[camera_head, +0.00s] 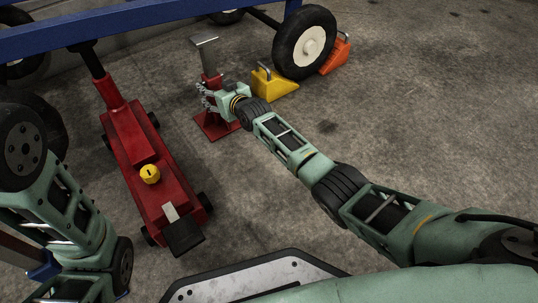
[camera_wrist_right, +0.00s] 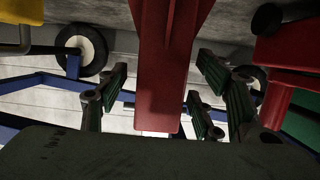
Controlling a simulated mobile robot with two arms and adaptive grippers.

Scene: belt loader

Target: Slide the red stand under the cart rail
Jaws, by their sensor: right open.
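The red stand (camera_head: 211,84) is upright on the floor, with a square red base and a grey top plate. Its top shows just on the near side of the blue cart rail (camera_head: 128,27), with a small gap between them in the picture. My right gripper (camera_head: 207,98) is at the stand's post, low above the base. In the right wrist view, its open fingers lie on either side of the red post (camera_wrist_right: 165,70), with gaps visible on both sides. My left arm is at the left edge; its gripper is out of view.
A red floor jack (camera_head: 150,170) with a yellow cap stands left of the stand, its lift post reaching up to the rail. A yellow chock (camera_head: 274,84) and an orange chock (camera_head: 337,55) flank the cart wheel (camera_head: 304,42). Floor at the right is clear.

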